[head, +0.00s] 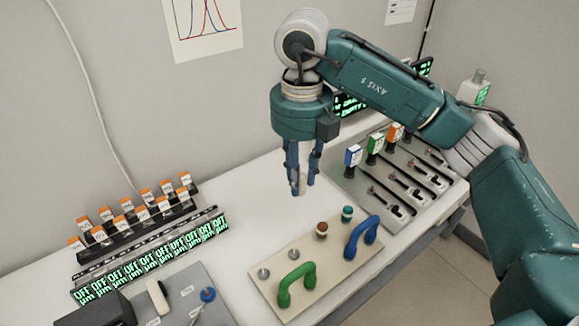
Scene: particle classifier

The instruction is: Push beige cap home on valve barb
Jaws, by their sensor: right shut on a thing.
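My right gripper (301,182) points down above the white bench, behind the beige plate. Its blue fingers are shut on a small pale piece (302,186), which looks like the beige cap; the fingers hide most of it. The beige plate (318,272) carries two bare grey stubs (264,273) (290,255), a brown cap (321,229) and a teal cap (347,213). A green loop (296,280) and a blue loop (361,237) stand on it. I cannot tell which fitting is the valve barb. My left gripper is out of view.
A rack of orange-topped vials (130,217) and a row of green displays (150,258) stand at left. A grey tray (180,300) is front left. A slotted panel (395,180) with coloured tags is at right.

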